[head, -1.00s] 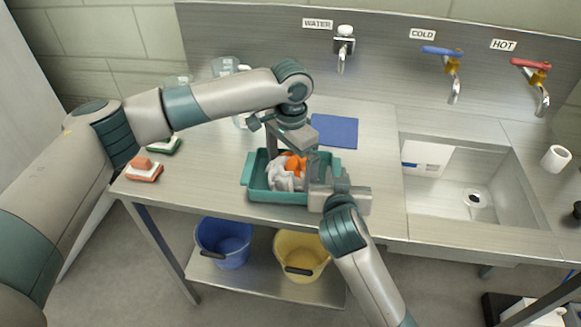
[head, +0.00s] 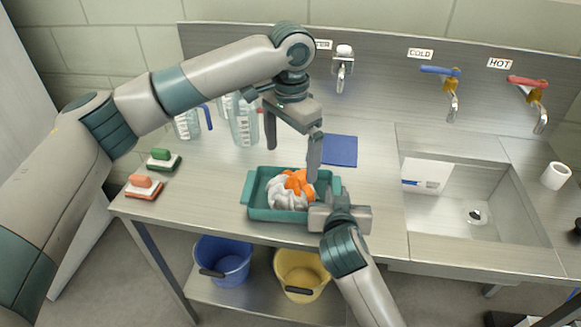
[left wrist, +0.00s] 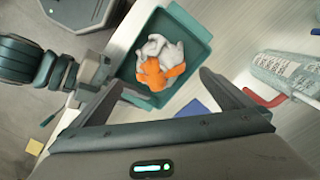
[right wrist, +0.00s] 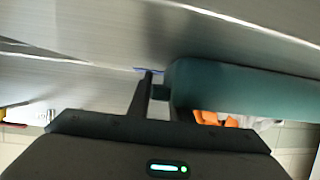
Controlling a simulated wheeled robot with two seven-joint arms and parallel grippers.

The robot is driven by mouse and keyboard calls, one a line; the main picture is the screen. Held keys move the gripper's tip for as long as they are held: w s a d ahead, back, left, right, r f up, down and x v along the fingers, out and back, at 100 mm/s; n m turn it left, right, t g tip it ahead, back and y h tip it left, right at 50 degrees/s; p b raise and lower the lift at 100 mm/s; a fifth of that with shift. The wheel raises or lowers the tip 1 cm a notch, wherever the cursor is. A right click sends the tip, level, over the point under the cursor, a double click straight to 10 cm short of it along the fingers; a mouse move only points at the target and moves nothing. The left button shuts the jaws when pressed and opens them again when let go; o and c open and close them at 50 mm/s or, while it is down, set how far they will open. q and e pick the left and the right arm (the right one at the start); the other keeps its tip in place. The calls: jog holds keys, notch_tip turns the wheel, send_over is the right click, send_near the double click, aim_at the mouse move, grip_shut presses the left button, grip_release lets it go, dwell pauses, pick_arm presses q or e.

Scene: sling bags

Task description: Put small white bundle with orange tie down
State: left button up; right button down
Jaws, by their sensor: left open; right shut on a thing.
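The small white bundle with orange tie (head: 287,195) sits inside the teal tray (head: 262,212), its orange part facing up and to the right. In the left wrist view the bundle (left wrist: 154,66) lies in the tray (left wrist: 193,22) with nothing around it. My left gripper (head: 292,164) is open and empty just above the bundle, fingers pointing down. My right gripper (head: 318,204) is at the tray's right end, shut on its handle. In the right wrist view the tray wall (right wrist: 235,90) is close up, with the bundle's orange part (right wrist: 212,118) partly showing.
A blue cloth (head: 340,150) lies behind the tray. Clear measuring jugs (head: 243,122) stand at the back left, and two brushes (head: 145,187) lie at the left. The sink (head: 440,215) is to the right. Blue and yellow buckets (head: 302,272) stand below.

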pick_arm(q)
jog(key=shift+r, duration=0.75)
pick_arm(e)
jog(key=c, duration=1.5)
grip_release()
jog(key=shift+c, duration=0.2)
jog(key=shift+s+r, duration=0.1)
jog(key=v, duration=1.1)
jog(key=shift+s+r, duration=0.1)
jog(key=shift+s, duration=0.3)
pick_arm(q)
jog(key=shift+s, duration=0.1)
